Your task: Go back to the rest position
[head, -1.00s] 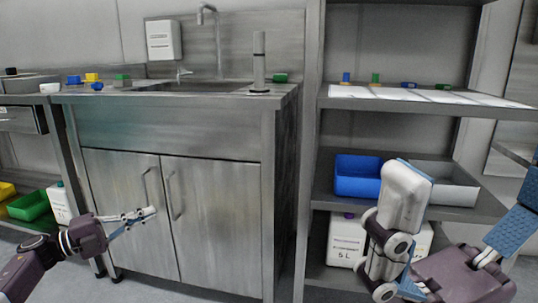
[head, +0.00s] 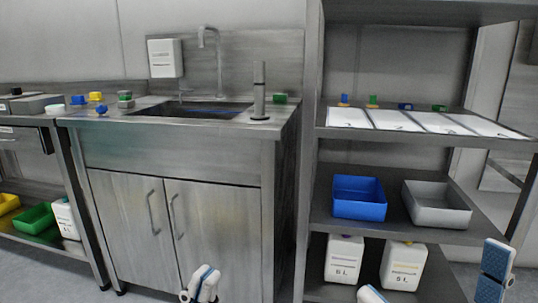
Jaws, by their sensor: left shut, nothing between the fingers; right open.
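My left gripper (head: 201,283) shows at the bottom edge of the head view, in front of the lower part of the steel sink cabinet (head: 128,215). It is shut and holds nothing. My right gripper (head: 370,295) is mostly cut off by the bottom edge, below the shelf rack.
The shelf rack (head: 313,215) carries a blue bin (head: 359,198), a grey bin (head: 437,208), two white canisters (head: 344,260) and white sheets (head: 395,121). A steel cylinder (head: 259,95) stands by the sink. A green bin (head: 35,218) is at left.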

